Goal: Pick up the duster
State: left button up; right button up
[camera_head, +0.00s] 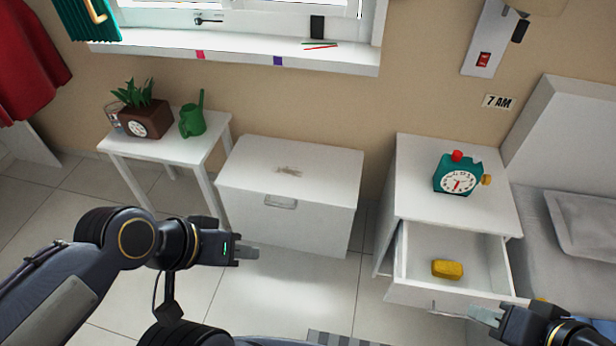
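A small yellow block-like thing (447,268), which looks like the duster, lies in the open drawer (415,255) of the right-hand nightstand. It is near the drawer's front wall, and nothing holds it. My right gripper (484,315) is in front of the drawer at the lower right, apart from the yellow thing. My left gripper (250,252) is in front of the middle white cabinet, with its fingers pointing right, and far from the drawer. I see nothing held in either gripper. The finger gaps are too small to read.
A teal alarm clock (457,179) stands on the nightstand (408,165). The middle cabinet (320,165) has a grey smudge on top. A side table (168,148) carries a planter (146,118) and green watering can (193,119). A bed (570,260) is at right.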

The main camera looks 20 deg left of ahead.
aim_at(441, 268)
jog(key=i+j+z, duration=0.3)
jog(key=i, duration=0.15)
jog(key=i+j+z, duration=0.3)
jog(key=i+j, duration=0.05)
jog(key=i, duration=0.05)
